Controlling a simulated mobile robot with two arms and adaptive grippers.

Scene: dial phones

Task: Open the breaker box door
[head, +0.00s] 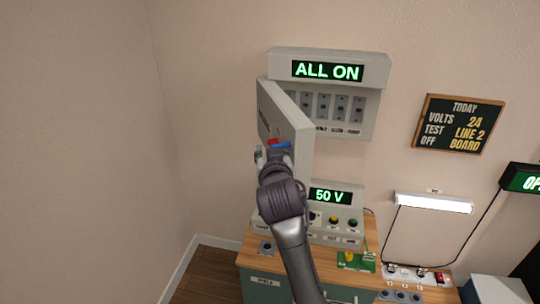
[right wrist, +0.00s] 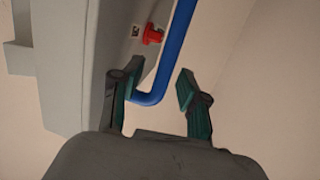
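The grey breaker box (head: 368,92) hangs on the wall under an "ALL ON" sign. Its door (head: 296,122) stands partly open, swung out toward me from the left side, and several breaker switches show behind it. The door has a blue bar handle (right wrist: 180,35), also seen in the head view (head: 281,144), and a red latch (right wrist: 153,35) beside it. My right gripper (right wrist: 155,92) is at the door's front face. Its fingers are apart, with the handle's lower bend between them; the left finger is close to the bar, and contact is unclear. My left gripper is not in view.
Below the box, a "50 V" panel (head: 336,226) with buttons stands on a wooden bench (head: 325,265). A chalkboard (head: 458,124) and a lit lamp (head: 433,203) are on the wall to the right. The wall left of the door is bare.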

